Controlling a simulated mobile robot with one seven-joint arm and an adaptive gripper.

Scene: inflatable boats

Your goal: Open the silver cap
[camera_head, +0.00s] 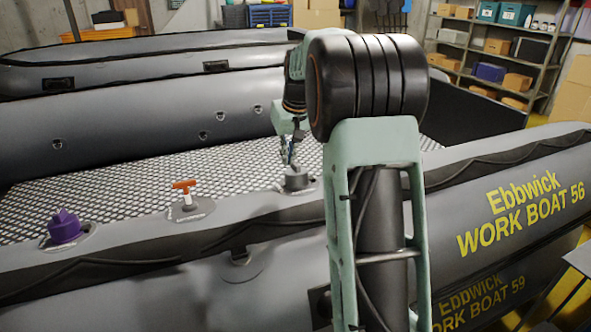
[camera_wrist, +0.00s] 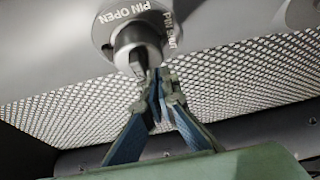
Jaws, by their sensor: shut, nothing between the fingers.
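The silver cap (camera_head: 297,178) sits on a round base on the grey boat's side tube, right of the orange handle. In the wrist view the cap (camera_wrist: 135,40) is a grey cylinder with a narrow raised part, inside a ring lettered "PIN OPEN" and "PIN SHUT". My gripper (camera_wrist: 154,82) is shut and empty, its blue-sided fingertips close together at the cap's lower edge. I cannot tell whether they touch it. In the head view my gripper (camera_head: 289,158) is just above the cap, small and partly hidden.
A purple cap (camera_head: 65,227) and an orange T-handle (camera_head: 185,187) stand on the same tube to the left. A mesh floor (camera_head: 130,187) lies behind. Another grey boat (camera_head: 130,62) and shelves (camera_head: 500,55) are farther back. My arm covers the middle right.

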